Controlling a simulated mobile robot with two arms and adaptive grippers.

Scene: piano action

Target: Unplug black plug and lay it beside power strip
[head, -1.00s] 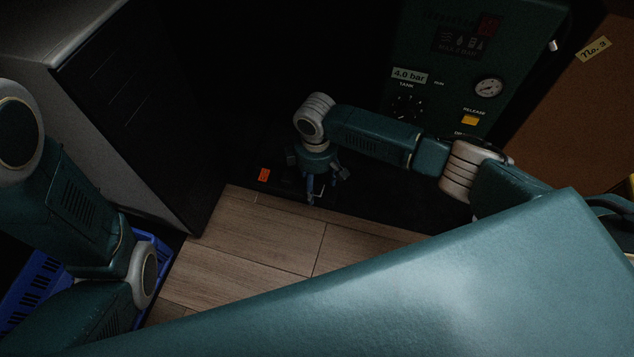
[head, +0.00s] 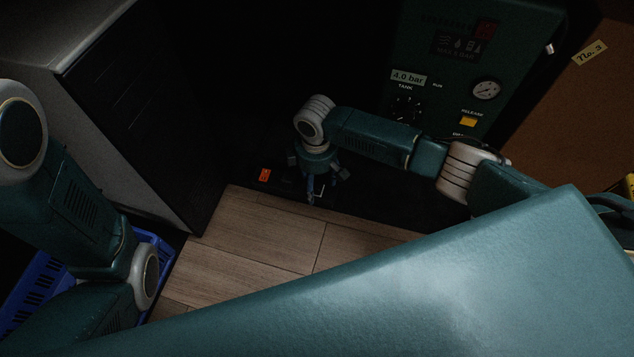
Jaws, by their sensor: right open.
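My right gripper (head: 312,188) points down in the dark area at the far edge of the wooden floor, and it is open. The power strip (head: 285,180) is only faintly visible in shadow, with a lit orange-red switch (head: 264,175) to the left of the gripper. The black plug cannot be made out; it is lost in the dark or hidden by the gripper. I cannot tell whether the fingers touch anything. My left arm comes in from the left, and its gripper is out of the picture.
A green machine (head: 440,75) with a gauge and a yellow button stands behind my right arm. A grey and black cabinet (head: 130,110) stands at left. A blue crate (head: 38,283) is at lower left. Bare wooden floor (head: 260,240) lies in front of the gripper.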

